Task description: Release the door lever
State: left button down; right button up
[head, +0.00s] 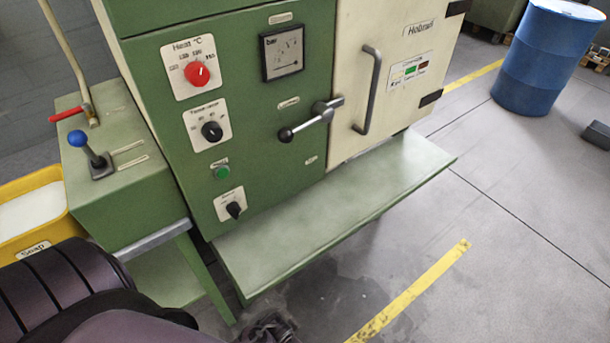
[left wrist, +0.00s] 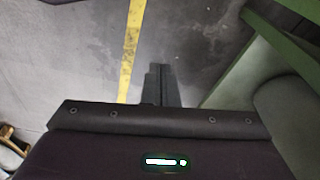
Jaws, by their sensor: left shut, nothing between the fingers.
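The door lever (head: 313,119), a metal bar with a black ball at its lower left end, is mounted on the green machine front beside the cream door (head: 395,60). It slants up to the right, and its right end reaches the door's left edge. The door looks closed and has a grey vertical handle (head: 370,92). My left gripper (head: 268,328) is low at the bottom edge of the head view, well below the lever and apart from it. In the left wrist view its fingers (left wrist: 160,84) are together and empty, above the floor. My right gripper is not in view.
A green shelf (head: 340,200) juts out below the lever and door. A side box (head: 115,150) carries a blue-knobbed lever (head: 88,147). A yellow soap bin (head: 35,212) stands at far left, and a blue barrel (head: 548,58) at back right. Floor at right is open.

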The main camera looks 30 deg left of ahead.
pick_arm(q)
jog(key=w+a+r+n+t+y+b, duration=0.1)
jog(key=w+r+t+b, duration=0.4)
jog(key=w+r, duration=0.85)
jog(key=w+r+n+t+y+b, duration=0.15)
jog(key=w+r+t+b, duration=0.25)
jog(key=w+r+t, duration=0.9)
jog(key=s+a+r+n+g+y, duration=0.1)
jog(key=s+r+y, duration=0.2)
jog(key=r+y, duration=0.5)
jog(key=s+a+r+n+y, duration=0.2)
jog(key=s+r+y, duration=0.1)
jog(key=r+y, duration=0.6)
notch_tip(320, 180, up, 2)
jog(key=shift+s+a+r+g, duration=0.1)
jog(key=shift+s+a+g, duration=0.1)
jog(key=shift+g, duration=0.2)
